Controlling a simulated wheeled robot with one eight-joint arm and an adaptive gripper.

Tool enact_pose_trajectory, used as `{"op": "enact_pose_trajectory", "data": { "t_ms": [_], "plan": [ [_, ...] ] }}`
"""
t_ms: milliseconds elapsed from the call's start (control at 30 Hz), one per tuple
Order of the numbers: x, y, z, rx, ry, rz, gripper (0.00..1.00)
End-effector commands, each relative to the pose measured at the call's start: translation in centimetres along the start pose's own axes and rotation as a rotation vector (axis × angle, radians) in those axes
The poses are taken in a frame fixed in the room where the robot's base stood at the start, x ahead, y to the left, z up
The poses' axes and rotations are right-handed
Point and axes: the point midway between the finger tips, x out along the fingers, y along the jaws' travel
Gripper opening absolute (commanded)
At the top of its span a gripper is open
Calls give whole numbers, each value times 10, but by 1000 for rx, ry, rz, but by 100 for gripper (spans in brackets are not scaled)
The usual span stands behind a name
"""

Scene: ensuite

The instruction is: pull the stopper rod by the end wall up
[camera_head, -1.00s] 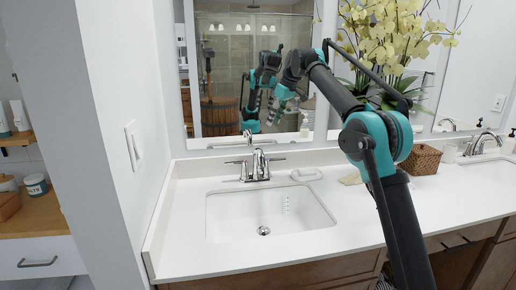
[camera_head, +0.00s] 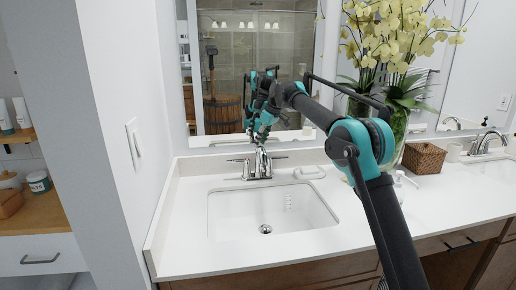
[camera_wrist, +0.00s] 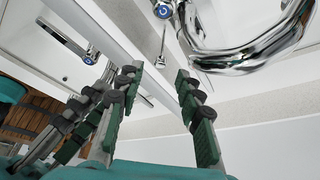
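The chrome faucet (camera_head: 259,165) stands behind the left basin, nearest the end wall. In the wrist view its curved spout (camera_wrist: 245,48) fills the upper right, and a handle with a blue cap (camera_wrist: 163,10) is at the top. A thin chrome rod (camera_wrist: 162,48) with a small knob shows beyond my fingertips; I cannot tell whether it is the stopper rod or its reflection. My gripper (camera_wrist: 160,73) is open and empty, its green-padded fingers apart on either side of the rod's line. In the head view my gripper is above the faucet, overlapping its reflection.
The mirror (camera_head: 225,100) is close behind the faucet and reflects my arm. The end wall (camera_head: 115,130) is at left. A white soap dish (camera_head: 309,173) lies right of the faucet. A flower vase (camera_head: 393,135) and wicker basket (camera_head: 423,158) stand farther right. The basin (camera_head: 270,215) is empty.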

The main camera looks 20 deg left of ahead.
Motion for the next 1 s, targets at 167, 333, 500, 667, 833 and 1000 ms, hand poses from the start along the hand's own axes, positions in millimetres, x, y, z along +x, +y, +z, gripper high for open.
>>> {"op": "enact_pose_trajectory", "data": {
  "t_ms": [167, 333, 500, 667, 833, 1000],
  "plan": [
    [25, 0, 0, -1, 0, 0, 36],
    [36, 0, 0, -1, 0, 0, 36],
    [38, 0, 0, -1, 0, 0, 36],
    [38, 0, 0, -1, 0, 0, 34],
    [38, 0, 0, -1, 0, 0, 13],
    [38, 0, 0, 0, 0, 0, 0]
  ]
}}
